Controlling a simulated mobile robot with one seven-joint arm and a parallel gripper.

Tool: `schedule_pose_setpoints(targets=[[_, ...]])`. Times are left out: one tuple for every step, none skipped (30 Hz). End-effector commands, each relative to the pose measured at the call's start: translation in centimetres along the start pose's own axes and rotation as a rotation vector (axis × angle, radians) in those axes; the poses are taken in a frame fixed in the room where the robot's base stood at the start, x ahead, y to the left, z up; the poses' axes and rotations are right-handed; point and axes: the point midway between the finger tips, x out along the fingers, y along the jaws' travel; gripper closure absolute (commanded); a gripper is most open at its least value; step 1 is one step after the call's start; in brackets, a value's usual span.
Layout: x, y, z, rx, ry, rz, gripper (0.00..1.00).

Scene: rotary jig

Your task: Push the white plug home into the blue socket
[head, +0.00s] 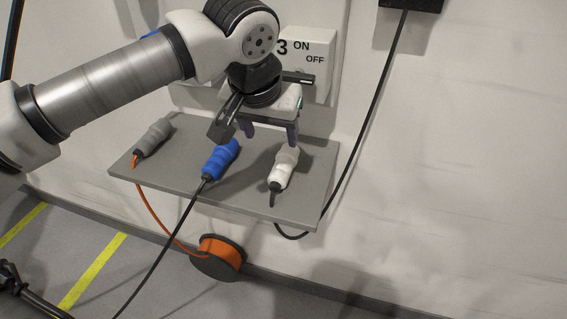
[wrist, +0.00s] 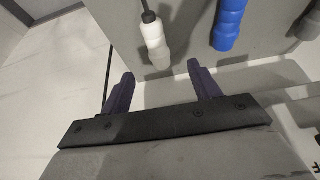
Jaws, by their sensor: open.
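The white plug (head: 279,178) lies on the right part of a grey shelf (head: 312,190), with a grey piece (head: 288,154) at its wall-side end. A short black cable leaves its near end. The blue socket (head: 221,160) lies to its left, apart from it, with a black cable at its near end.
A grey connector (head: 153,138) with an orange cable lies at the shelf's left. A white ON/OFF box (head: 312,65) is on the wall behind my gripper. An orange cable reel (head: 220,257) sits below the shelf. A black cable (head: 370,115) hangs at the right.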

Motion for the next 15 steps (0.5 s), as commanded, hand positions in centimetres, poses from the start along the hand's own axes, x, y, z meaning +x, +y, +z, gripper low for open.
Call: schedule_pose_setpoints(targets=[[0.9,0.1,0.1,0.001,-0.003,0.004,0.38],[1.6,0.1,0.1,0.002,-0.003,0.004,0.38],[2.4,0.2,0.1,0.002,-0.002,0.005,0.38],[3.0,0.2,0.0,0.002,-0.002,0.006,0.38],[3.6,0.2,0.0,0.002,-0.001,0.006,0.38],[4.3,0.3,0.0,0.002,-0.001,0.007,0.38],[4.9,0.3,0.0,0.002,-0.001,0.007,0.38],[5.4,0.3,0.0,0.001,-0.001,0.007,0.38],[5.9,0.3,0.0,0.000,0.000,0.008,0.38],[6.3,0.3,0.0,0.001,0.001,0.007,0.38],[6.6,0.3,0.0,0.001,0.001,0.007,0.38],[6.9,0.3,0.0,0.001,0.000,0.008,0.38],[7.0,0.3,0.0,0.001,0.001,0.008,0.38],[7.1,0.3,0.0,0.001,0.002,0.008,0.38],[7.3,0.4,-0.1,0.001,0.003,0.008,0.38]])
